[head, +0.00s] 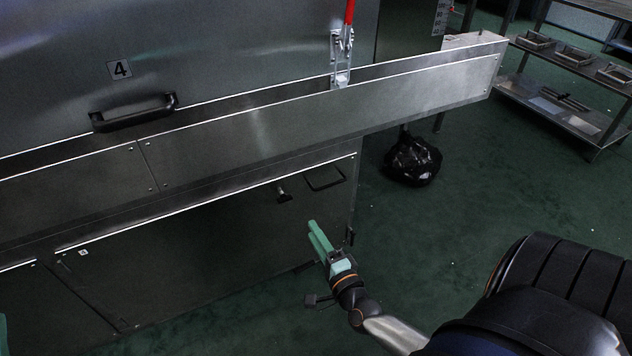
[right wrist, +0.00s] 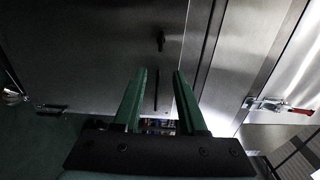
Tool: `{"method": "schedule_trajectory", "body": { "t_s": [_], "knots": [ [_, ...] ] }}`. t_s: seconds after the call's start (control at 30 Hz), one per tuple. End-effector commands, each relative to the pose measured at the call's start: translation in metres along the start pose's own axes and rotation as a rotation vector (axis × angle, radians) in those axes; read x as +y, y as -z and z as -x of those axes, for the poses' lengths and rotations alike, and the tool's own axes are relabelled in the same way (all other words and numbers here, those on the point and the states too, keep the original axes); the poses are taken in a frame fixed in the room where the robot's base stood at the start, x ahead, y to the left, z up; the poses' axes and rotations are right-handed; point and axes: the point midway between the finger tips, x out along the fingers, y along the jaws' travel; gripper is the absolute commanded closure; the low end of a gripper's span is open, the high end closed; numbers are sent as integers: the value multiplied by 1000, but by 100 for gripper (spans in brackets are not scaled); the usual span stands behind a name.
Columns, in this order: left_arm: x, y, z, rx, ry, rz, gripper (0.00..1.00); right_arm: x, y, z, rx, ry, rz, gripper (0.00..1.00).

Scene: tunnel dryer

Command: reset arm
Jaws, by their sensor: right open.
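My right gripper (head: 319,237) has green fingers and hangs in front of the lower steel panel of the dryer in the head view. Its arm comes in from the lower right. In the right wrist view its two fingers (right wrist: 159,80) stand apart with nothing between them, so it is open and empty. At the lower left edge of the head view there is only a sliver of green, and the left gripper's jaws cannot be made out.
The steel dryer (head: 230,215) fills the left, with a black handle (head: 133,112), a projecting ledge (head: 330,108) and a red-handled clamp (head: 341,60). A black bag (head: 412,160) lies on the green floor. A rack (head: 570,112) with trays stands upper right.

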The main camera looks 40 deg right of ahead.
Motion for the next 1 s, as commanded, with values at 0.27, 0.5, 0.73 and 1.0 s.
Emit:
{"method": "schedule_trajectory", "body": {
  "t_s": [0.27,0.5,0.73,1.0],
  "knots": [
    [0,0,0,2,0,-2,50,0,0,0,0,0,1,59],
    [-1,1,-1,5,7,-1,50,-15,-10,-1,-28,36,54,59],
    [0,0,-1,4,4,-1,50,-130,-82,18,-171,351,499,59],
    [0,0,0,3,3,-1,50,-268,-154,91,-107,831,1076,59]
  ]
}}
